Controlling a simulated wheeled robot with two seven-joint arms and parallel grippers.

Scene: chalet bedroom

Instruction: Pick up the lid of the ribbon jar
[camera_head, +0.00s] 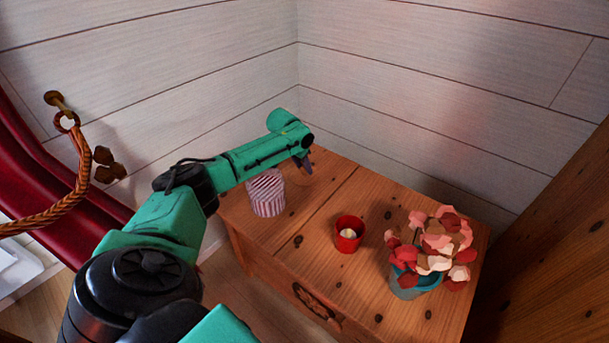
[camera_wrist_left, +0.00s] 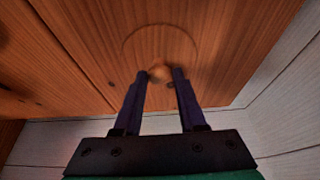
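The ribbon jar (camera_head: 268,204) stands near the left edge of the wooden chest, with pink and white stripes on its side and top. A round wooden lid (camera_head: 299,176) appears to lie on the chest behind and right of the jar, partly hidden by my gripper. In the left wrist view the lid (camera_wrist_left: 160,38) is a thin-edged disc with a small knob (camera_wrist_left: 160,73). My left gripper (camera_head: 307,170) points down over it. In the wrist view the left gripper (camera_wrist_left: 160,75) is open, one fingertip on each side of the knob; contact is unclear. My right gripper is not in view.
A red cup (camera_head: 348,238) with a pale candle-like centre stands mid-chest. A teal pot (camera_head: 409,285) with red, pink and cream flowers (camera_head: 437,250) stands at the right. The wooden chest (camera_head: 330,195) is bare between them. White plank walls rise close behind the gripper.

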